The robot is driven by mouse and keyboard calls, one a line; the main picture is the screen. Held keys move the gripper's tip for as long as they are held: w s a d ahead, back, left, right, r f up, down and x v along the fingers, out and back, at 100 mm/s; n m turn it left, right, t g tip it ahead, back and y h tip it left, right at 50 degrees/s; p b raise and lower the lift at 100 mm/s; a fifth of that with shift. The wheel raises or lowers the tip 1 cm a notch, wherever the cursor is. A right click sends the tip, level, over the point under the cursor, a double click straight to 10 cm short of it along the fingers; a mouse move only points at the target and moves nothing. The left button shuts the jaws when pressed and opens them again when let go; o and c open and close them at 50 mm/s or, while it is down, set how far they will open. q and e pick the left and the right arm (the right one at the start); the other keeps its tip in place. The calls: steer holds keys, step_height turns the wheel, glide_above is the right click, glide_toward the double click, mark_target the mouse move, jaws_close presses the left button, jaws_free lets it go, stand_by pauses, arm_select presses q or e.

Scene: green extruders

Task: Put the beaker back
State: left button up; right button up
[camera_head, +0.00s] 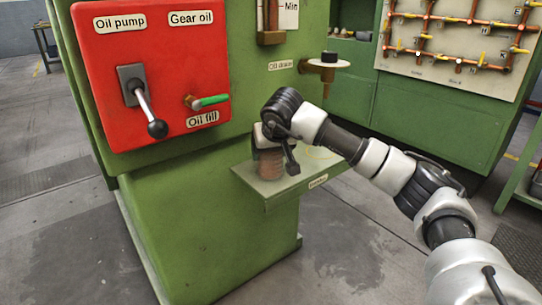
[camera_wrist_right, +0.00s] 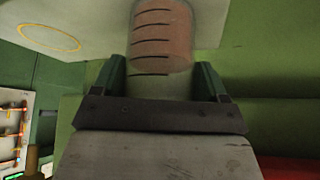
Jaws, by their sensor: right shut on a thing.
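The beaker (camera_head: 271,165) is a clear cup with brown liquid and dark level marks. It is at the left part of the small green shelf (camera_head: 275,186), close to the machine's wall. I cannot tell whether its base touches the shelf. My right gripper (camera_head: 268,147) is shut on the beaker; the wrist view shows the fingers on both sides of the beaker (camera_wrist_right: 162,40). A yellow ring (camera_head: 323,152) is marked on the shelf to the right of the beaker, partly hidden by my arm. It shows empty in the wrist view (camera_wrist_right: 48,37). My left gripper is not in view.
The green machine carries a red panel (camera_head: 160,60) with a black-knobbed lever (camera_head: 143,103) and a green-handled valve (camera_head: 208,101). The oil drain spout (camera_head: 327,68) juts out above the shelf's right side. A pipe board (camera_head: 460,45) stands behind. Floor in front is clear.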

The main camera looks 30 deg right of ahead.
steer(key=shift+r, duration=0.1)
steer(key=o, duration=1.1)
steer(key=shift+o, duration=0.2)
